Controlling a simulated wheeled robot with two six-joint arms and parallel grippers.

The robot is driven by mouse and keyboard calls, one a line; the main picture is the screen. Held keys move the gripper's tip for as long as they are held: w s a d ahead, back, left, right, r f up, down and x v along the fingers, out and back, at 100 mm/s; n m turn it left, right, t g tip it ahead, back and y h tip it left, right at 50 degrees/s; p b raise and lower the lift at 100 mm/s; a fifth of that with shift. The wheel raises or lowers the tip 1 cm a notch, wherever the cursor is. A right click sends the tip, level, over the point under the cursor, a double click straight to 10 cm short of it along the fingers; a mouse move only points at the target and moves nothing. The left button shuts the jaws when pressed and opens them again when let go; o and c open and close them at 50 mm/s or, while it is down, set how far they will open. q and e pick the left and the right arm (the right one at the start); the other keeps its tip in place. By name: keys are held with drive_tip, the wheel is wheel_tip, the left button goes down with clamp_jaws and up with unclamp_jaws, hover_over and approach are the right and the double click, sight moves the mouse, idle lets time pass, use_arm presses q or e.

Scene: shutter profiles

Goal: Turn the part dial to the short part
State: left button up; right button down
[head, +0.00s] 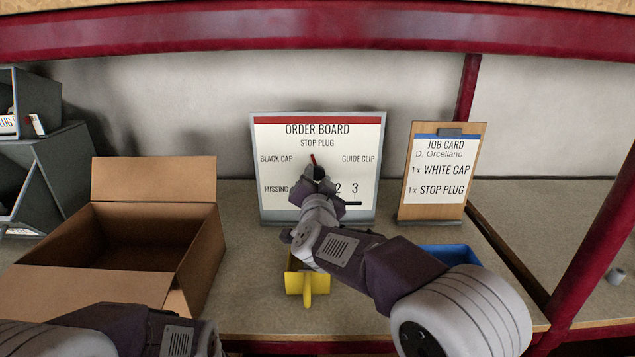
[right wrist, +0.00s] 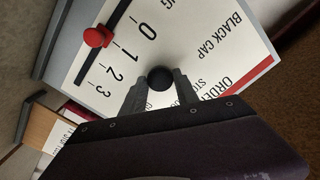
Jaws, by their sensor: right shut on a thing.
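The order board (head: 272,207) stands upright at the back middle of the bench. Its dial face reads STOP PLUG at top, BLACK CAP at left and GUIDE CLIP at right. The red dial pointer (head: 313,159) points up and slightly left, toward STOP PLUG. My right gripper (head: 318,175) is at the dial and hides most of it. In the right wrist view the black dial knob (right wrist: 160,78) sits between the fingertips, which are shut on it. The job card (head: 443,180) at right reads 1x WHITE CAP and 1x STOP PLUG. My left gripper is out of view.
A red slider (right wrist: 97,37) sits on the board's number scale. An open cardboard box (head: 195,255) stands at left, beside grey bins (head: 50,165). A yellow bin (head: 308,285) and a blue bin (head: 450,254) stand in front, partly behind my right arm.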

drive_tip(key=shift+f+m+b, duration=0.1)
drive_tip(key=shift+m+b, duration=0.5)
drive_tip(key=shift+m, duration=1.3)
drive_tip(key=c, duration=0.9)
unclamp_jaws()
drive_tip(key=shift+s, duration=0.1)
drive_tip(key=s+p, duration=0.1)
drive_tip(key=s, duration=0.8)
